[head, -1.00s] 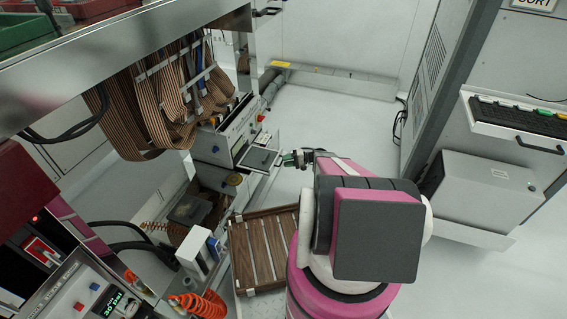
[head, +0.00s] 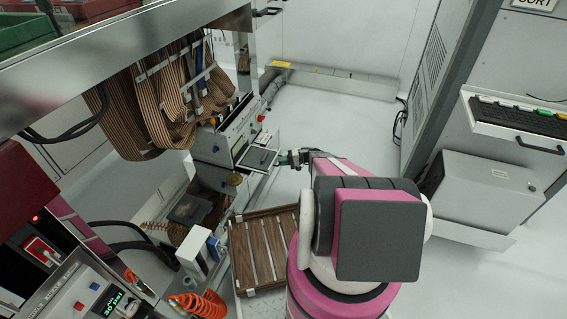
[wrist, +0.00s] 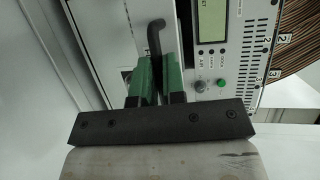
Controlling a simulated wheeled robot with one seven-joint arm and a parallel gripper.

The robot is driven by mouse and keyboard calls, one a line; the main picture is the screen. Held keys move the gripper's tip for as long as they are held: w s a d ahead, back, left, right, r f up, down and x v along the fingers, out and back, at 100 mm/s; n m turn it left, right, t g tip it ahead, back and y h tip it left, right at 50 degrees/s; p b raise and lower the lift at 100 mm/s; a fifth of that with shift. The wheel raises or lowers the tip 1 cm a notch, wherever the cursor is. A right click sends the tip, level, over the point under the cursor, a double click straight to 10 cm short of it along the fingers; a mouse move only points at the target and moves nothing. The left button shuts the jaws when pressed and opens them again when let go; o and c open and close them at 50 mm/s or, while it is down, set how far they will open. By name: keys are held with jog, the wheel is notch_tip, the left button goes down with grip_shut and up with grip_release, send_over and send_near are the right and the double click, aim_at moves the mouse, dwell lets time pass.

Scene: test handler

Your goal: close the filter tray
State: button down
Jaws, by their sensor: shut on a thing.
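The filter tray (head: 257,158) is a small flat tray with a pale rim, sticking out of the front of a light grey instrument unit (head: 238,130) in the head view. My gripper (head: 284,158) is at the tray's outer right end. In the wrist view, my gripper (wrist: 157,76) has green fingers closed on a black bent handle (wrist: 154,36). The handle's upper part shows beyond the fingertips; the gripped part is hidden between them. How far the tray stands out is hard to tell in the wrist view.
The unit's display (wrist: 212,20) and green button (wrist: 222,83) are close to the right of my fingers. Striped ribbon cables (head: 160,95) hang at the unit's left. A slatted wooden crate (head: 262,250) lies below the tray. Open floor (head: 330,110) lies to the right.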

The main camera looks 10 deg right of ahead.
aim_at(249, 155)
jog(key=w+a, duration=0.3)
jog(key=a, duration=0.2)
jog(key=w+a, duration=0.4)
jog(key=a, duration=0.2)
jog(key=w+a, duration=0.4)
jog(key=a, duration=0.2)
jog(key=shift+w, duration=0.25)
jog(key=c, duration=1.2)
grip_release()
jog(key=shift+s+d, duration=0.1)
jog(key=v, duration=1)
jog(key=shift+d+r, duration=0.1)
jog(key=shift+d, duration=0.2)
